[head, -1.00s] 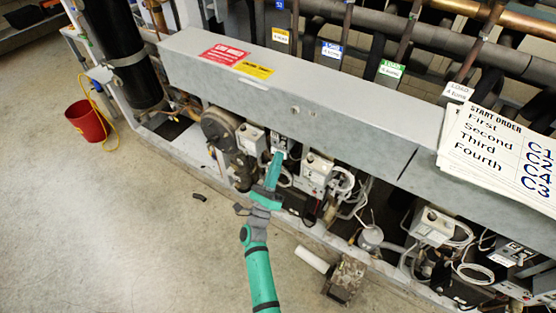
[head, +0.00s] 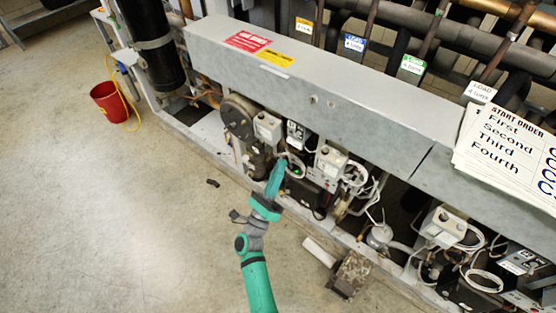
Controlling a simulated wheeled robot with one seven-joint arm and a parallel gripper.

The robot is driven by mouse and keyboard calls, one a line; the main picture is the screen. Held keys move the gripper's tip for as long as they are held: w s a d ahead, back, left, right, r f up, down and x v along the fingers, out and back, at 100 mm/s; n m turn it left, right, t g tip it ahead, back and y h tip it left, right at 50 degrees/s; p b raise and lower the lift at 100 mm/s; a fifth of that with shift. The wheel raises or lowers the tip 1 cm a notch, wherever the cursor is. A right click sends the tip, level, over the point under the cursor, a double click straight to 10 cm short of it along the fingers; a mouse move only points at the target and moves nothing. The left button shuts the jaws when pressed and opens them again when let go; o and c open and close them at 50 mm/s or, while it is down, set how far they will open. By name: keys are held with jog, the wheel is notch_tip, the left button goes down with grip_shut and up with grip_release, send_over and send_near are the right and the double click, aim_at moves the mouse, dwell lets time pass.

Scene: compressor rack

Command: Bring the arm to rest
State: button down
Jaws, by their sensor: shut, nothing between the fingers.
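My arm is teal and grey and reaches up from the bottom middle of the head view. My gripper (head: 282,163) is shut and empty. Its tip shows in front of the compressor rack, just below and left of a small switch box (head: 298,134). I cannot tell from this one view whether the tip touches anything.
A long grey rack beam (head: 330,105) runs above the compressors and cables. White start-order cards (head: 505,155) lie on its right end. A red bucket (head: 108,102) stands far left.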

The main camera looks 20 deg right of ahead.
jog(key=s+a+f+n+t+y, duration=0.25)
jog(key=s+a+n+y, duration=0.4)
jog(key=s+n, duration=0.45)
jog(key=s+a+f+n+t+y, duration=0.1)
jog(key=s+a+f+n+y, duration=0.3)
jog(key=s+a+n+y, duration=0.45)
jog(key=s+a+r+n+g+y, duration=0.2)
jog(key=s+n+g, duration=0.3)
jog(key=s+n, duration=1.2)
jog(key=shift+a+r+n+y, duration=0.2)
jog(key=shift+a+n+y, duration=0.15)
jog(key=shift+a+y, duration=0.25)
jog(key=shift+d, duration=0.1)
